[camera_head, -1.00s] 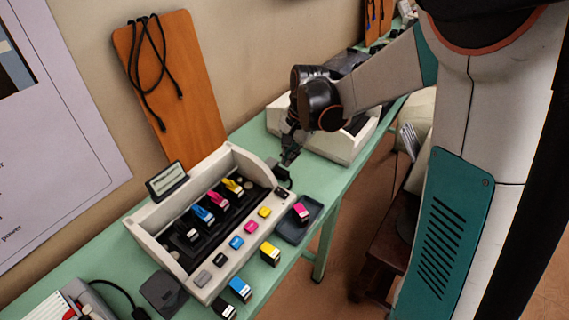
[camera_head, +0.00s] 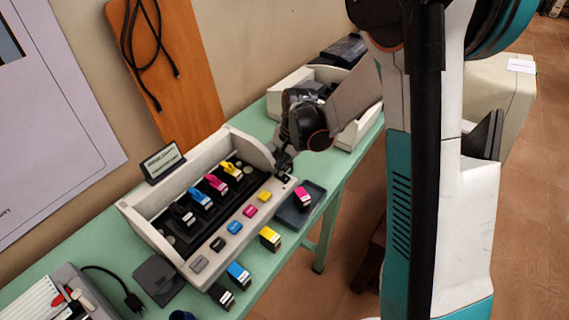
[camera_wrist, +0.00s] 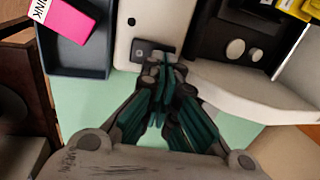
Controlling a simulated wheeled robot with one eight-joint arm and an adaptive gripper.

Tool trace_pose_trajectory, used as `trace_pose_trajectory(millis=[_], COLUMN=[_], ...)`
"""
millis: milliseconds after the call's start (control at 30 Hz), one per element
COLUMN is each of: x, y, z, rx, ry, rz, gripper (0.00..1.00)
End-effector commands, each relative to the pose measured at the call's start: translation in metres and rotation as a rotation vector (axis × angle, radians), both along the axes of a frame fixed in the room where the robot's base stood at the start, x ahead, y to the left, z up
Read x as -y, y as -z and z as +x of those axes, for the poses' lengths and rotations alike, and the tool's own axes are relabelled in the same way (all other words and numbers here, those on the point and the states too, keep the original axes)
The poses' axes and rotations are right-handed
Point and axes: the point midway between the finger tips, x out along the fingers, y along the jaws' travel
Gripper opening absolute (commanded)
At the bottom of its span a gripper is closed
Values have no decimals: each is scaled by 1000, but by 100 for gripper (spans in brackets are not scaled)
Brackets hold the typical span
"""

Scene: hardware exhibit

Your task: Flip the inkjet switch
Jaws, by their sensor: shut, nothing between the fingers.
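The inkjet unit (camera_head: 180,262) is a cream open-topped case on the green table, with ink cartridges in a dark carriage inside. Its small dark switch (camera_head: 286,178) sits on the right end of the front ledge. The switch (camera_wrist: 143,50) also shows in the wrist view, on the pale ledge just beyond the fingertips. My gripper (camera_head: 282,164) is shut and empty, pointing down at the right end of the case. In the wrist view its fingertips (camera_wrist: 166,62) are right beside the switch and partly overlap it; I cannot tell whether they touch. The switch's position is unclear.
Coloured buttons (camera_head: 249,211) line the front ledge. A dark tray (camera_head: 290,216) with a magenta cartridge (camera_head: 302,197) adjoins the right end. Loose cartridges (camera_head: 238,274) stand in front. A small sign (camera_head: 162,162) stands behind. Another pale machine (camera_head: 362,130) lies farther along the table.

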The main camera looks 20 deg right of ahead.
Motion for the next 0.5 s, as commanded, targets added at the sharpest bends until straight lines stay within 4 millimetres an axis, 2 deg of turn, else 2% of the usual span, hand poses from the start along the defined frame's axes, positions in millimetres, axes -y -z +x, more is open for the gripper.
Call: trace_pose_trajectory(millis=[233,500], x=[-1,-7], y=[0,12], z=[1,9], rx=[-5,-114], ry=[-1,-2], rz=[-4,-85], gripper=[0,0])
